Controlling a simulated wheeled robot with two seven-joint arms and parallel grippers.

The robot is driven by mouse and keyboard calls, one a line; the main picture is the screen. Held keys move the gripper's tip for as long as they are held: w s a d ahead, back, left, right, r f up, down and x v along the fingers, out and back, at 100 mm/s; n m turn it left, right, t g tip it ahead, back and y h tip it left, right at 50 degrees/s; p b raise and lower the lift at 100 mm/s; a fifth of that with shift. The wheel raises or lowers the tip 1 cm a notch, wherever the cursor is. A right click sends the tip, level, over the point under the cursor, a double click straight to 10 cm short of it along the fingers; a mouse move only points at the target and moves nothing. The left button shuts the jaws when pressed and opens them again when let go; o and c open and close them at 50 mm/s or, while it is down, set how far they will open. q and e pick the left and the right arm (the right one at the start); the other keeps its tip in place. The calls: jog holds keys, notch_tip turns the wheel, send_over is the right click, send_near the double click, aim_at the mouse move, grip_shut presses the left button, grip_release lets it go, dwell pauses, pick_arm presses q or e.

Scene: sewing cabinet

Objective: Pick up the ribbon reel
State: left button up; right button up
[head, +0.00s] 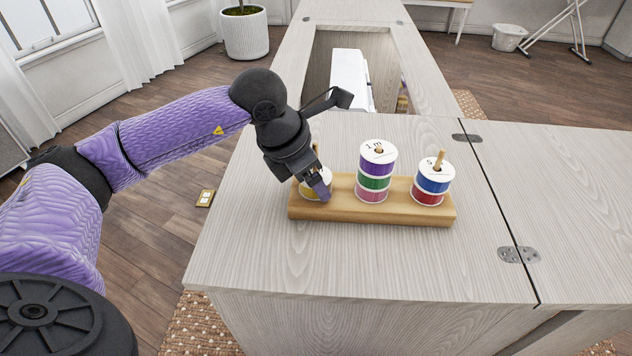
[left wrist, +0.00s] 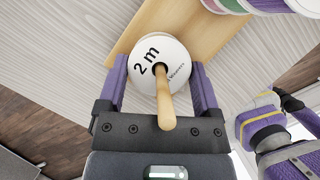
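A wooden stand (head: 340,208) on the cabinet top carries ribbon reels on upright pegs. A yellow reel sits at its left end; its white top, marked 2 m, shows in the left wrist view (left wrist: 144,70), with the wooden peg (left wrist: 164,100) through it. The middle peg holds purple, green and pink reels (head: 373,172); the right peg holds blue and red reels (head: 432,184). My left gripper (head: 316,180) is over the yellow reel. Its fingers are spread on either side of that reel; contact is unclear. The arm partly hides the reel. My right gripper is out of view.
The cabinet top (head: 300,260) is clear in front of the stand. Hinges (head: 518,254) and a seam lie to the right. An opening holding a white machine (head: 350,78) lies behind. A small brass plate (head: 206,197) shows beyond the left edge.

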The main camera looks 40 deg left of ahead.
pick_arm(q)
jog(key=c, duration=0.8)
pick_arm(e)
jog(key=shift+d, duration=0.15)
pick_arm(q)
jog(key=shift+o, duration=0.2)
jog(key=shift+r, duration=0.1)
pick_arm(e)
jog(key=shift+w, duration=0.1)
pick_arm(q)
jog(key=shift+r, duration=0.35)
notch_tip(320, 180, up, 17)
jog(key=p, duration=0.8)
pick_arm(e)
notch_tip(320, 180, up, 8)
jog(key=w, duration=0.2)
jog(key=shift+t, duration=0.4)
pick_arm(q)
jog(key=shift+r, duration=0.1)
